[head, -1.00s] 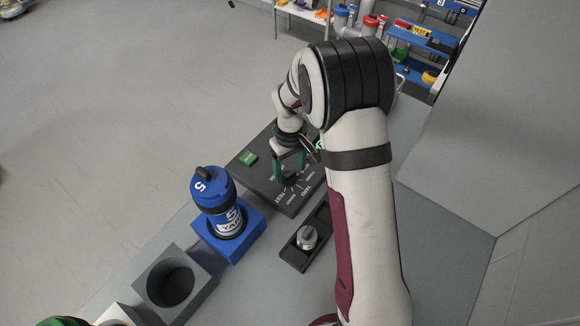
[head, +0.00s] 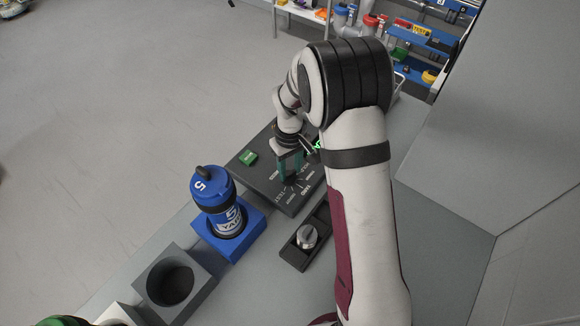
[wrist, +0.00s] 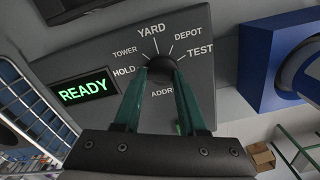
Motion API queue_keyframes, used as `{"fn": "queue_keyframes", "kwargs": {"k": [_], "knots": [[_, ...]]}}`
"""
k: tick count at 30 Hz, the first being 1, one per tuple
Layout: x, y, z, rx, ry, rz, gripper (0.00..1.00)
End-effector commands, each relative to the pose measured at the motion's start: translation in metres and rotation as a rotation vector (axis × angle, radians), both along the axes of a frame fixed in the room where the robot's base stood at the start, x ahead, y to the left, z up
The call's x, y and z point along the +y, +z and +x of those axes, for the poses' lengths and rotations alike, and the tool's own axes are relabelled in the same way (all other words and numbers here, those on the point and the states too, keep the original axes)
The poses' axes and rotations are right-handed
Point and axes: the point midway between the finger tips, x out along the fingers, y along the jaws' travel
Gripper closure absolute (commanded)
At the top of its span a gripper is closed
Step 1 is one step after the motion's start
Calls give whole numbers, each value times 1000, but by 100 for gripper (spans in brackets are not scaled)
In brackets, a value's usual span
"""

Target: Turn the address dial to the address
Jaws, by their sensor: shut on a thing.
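The address dial (wrist: 162,66) is a dark round knob on a dark grey panel (wrist: 205,95), with marks for HOLD, TOWER, YARD, DEPOT and TEST around it. My gripper (wrist: 161,75) is shut on the dial, its green fingers on either side. In the head view my gripper (head: 290,178) points down at the panel (head: 247,181). I cannot tell which mark the dial points at, as the fingers cover part of it. A lit display (wrist: 83,92) reads READY in green. A blue carrier (head: 218,203) marked 5, its label starting "YA", stands upright in a blue holder (head: 255,240).
A silver knobbed piece (head: 307,236) sits in a black tray (head: 293,256) in front of the panel. A grey block with a round hole (head: 205,268) stands near the blue holder. Shelves with items (head: 415,50) stand behind.

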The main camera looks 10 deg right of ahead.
Motion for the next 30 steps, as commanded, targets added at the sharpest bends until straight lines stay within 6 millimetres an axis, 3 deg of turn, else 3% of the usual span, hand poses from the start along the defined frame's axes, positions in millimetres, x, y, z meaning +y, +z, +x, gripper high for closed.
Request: {"fn": "queue_keyframes", "kwargs": {"k": [8, 30], "knots": [[0, 0, 0, -2, -130, -2, 100], [0, 1, -3, -3, -821, 0, 100]]}}
